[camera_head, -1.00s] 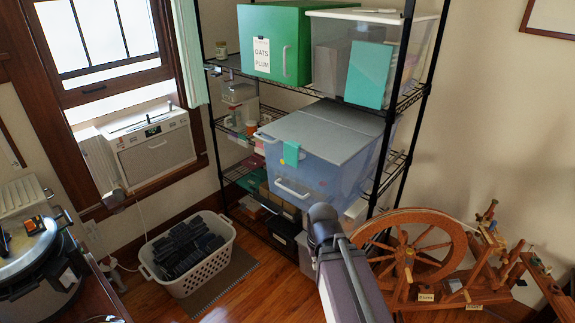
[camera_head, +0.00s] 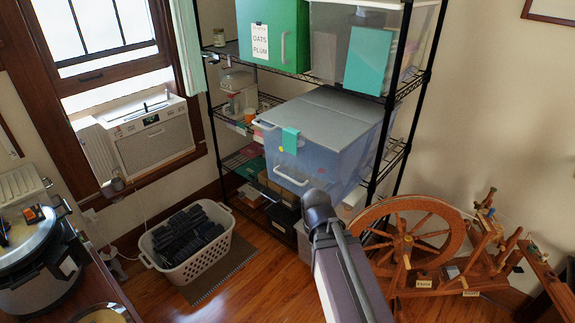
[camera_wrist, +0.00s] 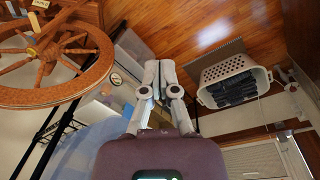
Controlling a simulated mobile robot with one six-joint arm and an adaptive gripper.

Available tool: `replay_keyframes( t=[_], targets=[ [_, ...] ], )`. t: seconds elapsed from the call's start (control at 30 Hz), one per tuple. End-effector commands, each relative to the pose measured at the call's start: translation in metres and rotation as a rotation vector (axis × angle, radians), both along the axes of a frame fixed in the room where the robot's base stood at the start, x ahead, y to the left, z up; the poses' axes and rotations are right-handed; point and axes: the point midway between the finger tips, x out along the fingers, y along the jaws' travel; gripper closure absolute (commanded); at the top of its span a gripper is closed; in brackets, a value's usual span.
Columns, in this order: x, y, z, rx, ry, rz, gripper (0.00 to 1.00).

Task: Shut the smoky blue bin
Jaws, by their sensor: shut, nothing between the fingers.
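The smoky blue bin (camera_head: 322,165) is a see-through blue box on the middle shelf of the rack, jutting out past the shelf's front. Its flat grey lid (camera_head: 325,118) lies across the top; I cannot tell whether it sits fully down. A pale handle is on the lid's front left edge, another handle (camera_head: 290,177) is on the front face, and a teal tag (camera_head: 290,140) hangs over the edge. My gripper (camera_wrist: 157,68) is shut and empty in the wrist view. The bin (camera_wrist: 95,148) is to its lower left there, apart from the fingers. In the head view my arm is below the bin.
The wire rack's dark post (camera_head: 392,110) stands right of the bin. A green box (camera_head: 272,38) is on the shelf above. A spinning wheel (camera_head: 410,240) stands at right, a laundry basket (camera_head: 187,242) on the floor at left. Wood floor shows between them.

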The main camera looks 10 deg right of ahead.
Motion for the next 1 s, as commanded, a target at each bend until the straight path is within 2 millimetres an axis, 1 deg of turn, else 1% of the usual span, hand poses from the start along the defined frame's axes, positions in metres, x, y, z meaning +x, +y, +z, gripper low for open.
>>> replay_keyframes(
  t=[0.03, 0.1, 0.27, 0.43, 0.53, 0.67, 0.77, 0.87, 1.0],
  targets=[
    [0.009, 0.000, -0.005, -0.033, -0.004, 0.043, 1.00],
    [0.019, -0.002, -0.008, -0.096, -0.007, 0.122, 1.00],
    [0.052, -0.004, -0.012, -0.283, -0.005, 0.358, 1.00],
    [0.090, 0.000, -0.008, -0.514, 0.031, 0.632, 1.00],
    [0.113, 0.007, -0.002, -0.654, 0.068, 0.788, 1.00],
    [0.142, 0.022, 0.009, -0.840, 0.137, 0.983, 1.00],
    [0.164, 0.037, 0.019, -0.985, 0.206, 1.122, 1.00],
    [0.185, 0.057, 0.031, -1.133, 0.290, 1.251, 1.00],
    [0.210, 0.090, 0.050, -1.341, 0.434, 1.407, 1.00]
  ],
)
